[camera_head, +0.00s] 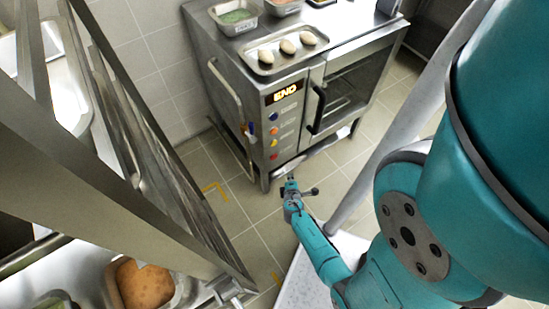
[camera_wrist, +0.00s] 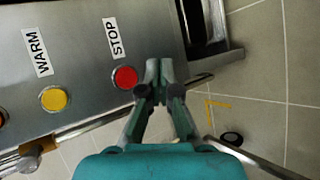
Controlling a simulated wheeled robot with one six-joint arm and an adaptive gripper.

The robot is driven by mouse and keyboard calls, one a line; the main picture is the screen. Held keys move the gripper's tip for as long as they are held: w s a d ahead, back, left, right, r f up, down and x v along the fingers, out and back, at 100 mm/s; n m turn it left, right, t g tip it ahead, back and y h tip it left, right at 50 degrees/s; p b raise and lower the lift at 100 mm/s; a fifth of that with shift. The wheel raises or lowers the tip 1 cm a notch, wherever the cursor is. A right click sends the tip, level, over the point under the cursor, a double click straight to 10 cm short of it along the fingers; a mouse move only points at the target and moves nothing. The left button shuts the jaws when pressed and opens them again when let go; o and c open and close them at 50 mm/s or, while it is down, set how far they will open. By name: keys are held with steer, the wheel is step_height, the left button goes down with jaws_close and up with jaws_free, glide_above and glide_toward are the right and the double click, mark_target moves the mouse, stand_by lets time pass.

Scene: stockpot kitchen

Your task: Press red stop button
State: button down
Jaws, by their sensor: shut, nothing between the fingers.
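The red stop button (camera_wrist: 125,77) sits on the oven's steel control panel, beside the black-on-white STOP label (camera_wrist: 113,38). In the head view the red button (camera_head: 273,156) is the lowest in the panel's column. My gripper (camera_wrist: 159,66) is shut and empty, its fingertips just right of the red button in the wrist view. They do not cover the button; I cannot tell their depth gap to the panel. In the head view my gripper (camera_head: 290,183) is low in front of the oven (camera_head: 315,95), below the button column.
A yellow button (camera_wrist: 54,99) with a WARM label is left of the red one. The oven display (camera_head: 285,92) reads END. A tray (camera_head: 268,69) of bread rolls stands on top. A metal rack (camera_head: 120,130) is at left; tiled floor (camera_head: 245,215) is open between.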

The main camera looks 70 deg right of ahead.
steer(key=shift+w, duration=0.1)
steer(key=w+d, duration=0.4)
steer(key=w, duration=0.3)
steer(key=shift+w+d, duration=0.15)
steer(key=shift+d, duration=0.1)
steer(key=shift+w, duration=0.1)
stand_by(1.5)
steer(key=shift+w+d, duration=0.25)
steer(key=shift+w, duration=0.05)
steer(key=shift+w+d, duration=0.2)
steer(key=shift+w, duration=0.2)
stand_by(0.8)
steer(key=shift+s+a, duration=0.1)
steer(key=shift+s, duration=0.05)
steer(key=shift+s+a, duration=0.35)
steer(key=shift+s, duration=0.25)
steer(key=shift+s, duration=0.1)
steer(key=shift+s+a, duration=0.45)
steer(key=shift+s, duration=0.25)
steer(key=shift+s+a, duration=0.4)
steer(key=shift+s, duration=0.25)
steer(key=shift+s+a, duration=0.45)
steer(key=shift+s, duration=0.25)
